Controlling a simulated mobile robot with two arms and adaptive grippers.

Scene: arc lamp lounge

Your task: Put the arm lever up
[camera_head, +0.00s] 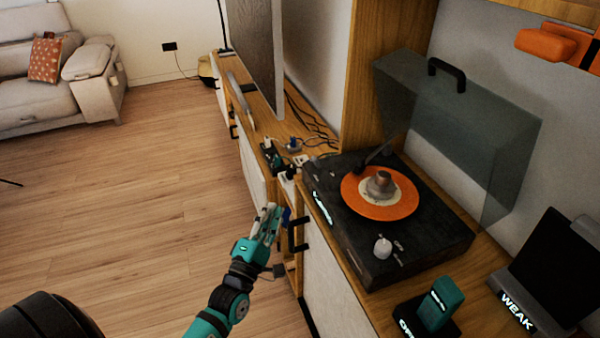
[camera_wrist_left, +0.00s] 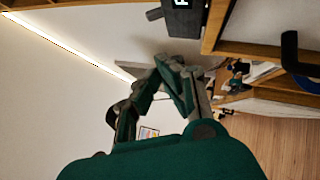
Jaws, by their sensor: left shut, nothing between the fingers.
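The black turntable (camera_head: 430,235) sits on the wooden cabinet top, carrying an orange record (camera_head: 398,208). Its dark tonearm (camera_head: 375,153) shows at the record's far edge. A small arm lever cannot be made out clearly. A white knob (camera_head: 382,247) stands on the near part of the deck. My left gripper (camera_head: 270,212) is shut and empty, left of the turntable, near a dark cabinet handle and apart from the deck. Its closed fingers (camera_wrist_left: 182,84) also show in the left wrist view. My right gripper is not in view.
The tinted lid (camera_head: 460,120) stands open behind the turntable. A teal block (camera_head: 440,303) and a dark stand marked WEAK (camera_head: 545,275) are at right. Small devices and cables (camera_head: 290,150) lie beyond the deck. The wood floor (camera_head: 130,210) at left is clear.

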